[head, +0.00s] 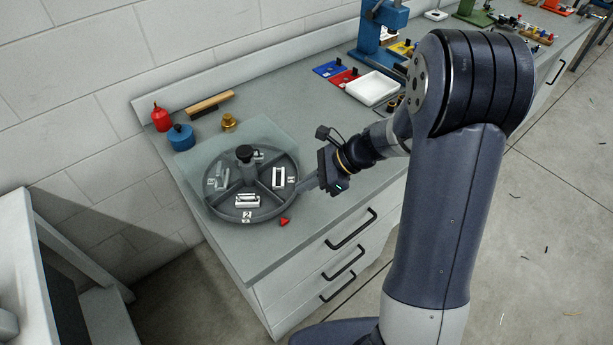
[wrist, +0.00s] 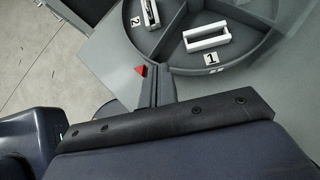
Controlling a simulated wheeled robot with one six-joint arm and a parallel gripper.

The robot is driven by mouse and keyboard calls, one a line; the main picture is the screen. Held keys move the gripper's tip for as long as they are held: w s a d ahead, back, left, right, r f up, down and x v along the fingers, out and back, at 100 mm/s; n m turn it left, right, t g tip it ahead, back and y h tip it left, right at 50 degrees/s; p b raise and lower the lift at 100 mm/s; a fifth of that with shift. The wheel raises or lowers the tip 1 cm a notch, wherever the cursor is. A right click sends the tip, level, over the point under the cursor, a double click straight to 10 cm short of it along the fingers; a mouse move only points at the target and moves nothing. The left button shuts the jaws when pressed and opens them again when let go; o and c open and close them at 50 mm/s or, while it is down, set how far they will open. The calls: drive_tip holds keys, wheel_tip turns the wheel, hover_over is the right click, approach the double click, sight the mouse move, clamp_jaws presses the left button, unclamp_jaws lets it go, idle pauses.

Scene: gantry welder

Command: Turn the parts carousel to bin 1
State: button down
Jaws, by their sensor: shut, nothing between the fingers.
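The parts carousel is a round grey tray (head: 213,208) with dividers and a dark central knob (head: 244,153). White parts lie in its compartments. In the head view, label 2 (head: 247,215) faces the front, left of the red pointer (head: 285,221) on the bench. In the wrist view, label 1 (wrist: 211,58) is right of the red pointer (wrist: 141,70) and label 2 (wrist: 135,21) is up and left of it. My gripper (head: 302,186) is shut and empty at the carousel's right rim. Its fingers (wrist: 155,88) reach the rim; I cannot tell if they touch.
A red bottle (head: 161,118), a blue round container (head: 181,137) and a brass piece (head: 229,122) stand behind the carousel. A white tray (head: 372,88) lies farther right on the bench. The bench's front edge and drawer handles (head: 343,262) are below my gripper.

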sight(247, 204)
drive_tip(key=x, duration=0.6)
drive_tip(key=shift+s, duration=0.1)
drive_tip(key=shift+a+p, duration=0.7)
drive_tip(key=shift+a, duration=1.3)
drive_tip(key=shift+s+a+f+m+t+b, duration=0.1)
drive_tip(key=shift+s+a+m+t+b, duration=0.1)
drive_tip(key=shift+a+m+t+b, duration=0.5)
drive_tip(key=shift+s+a+f+m+t+b, duration=0.1)
drive_tip(key=shift+s+a+m+t+b, duration=0.4)
drive_tip(key=shift+b, duration=0.7)
drive_tip(key=shift+s+a+m+t+h+b, duration=0.1)
drive_tip(key=shift+a+m+t+h+b, duration=0.25)
drive_tip(key=shift+a+m+t+b, duration=0.4)
drive_tip(key=shift+s+a+m+t+h+b, duration=0.1)
drive_tip(key=shift+a+m+t+h+b, duration=0.3)
drive_tip(key=shift+m+b, duration=0.6)
drive_tip(key=shift+w+a+b, duration=0.15)
drive_tip(key=shift+a+b, duration=0.25)
drive_tip(key=shift+a, duration=1.45)
drive_tip(key=shift+d, duration=0.15)
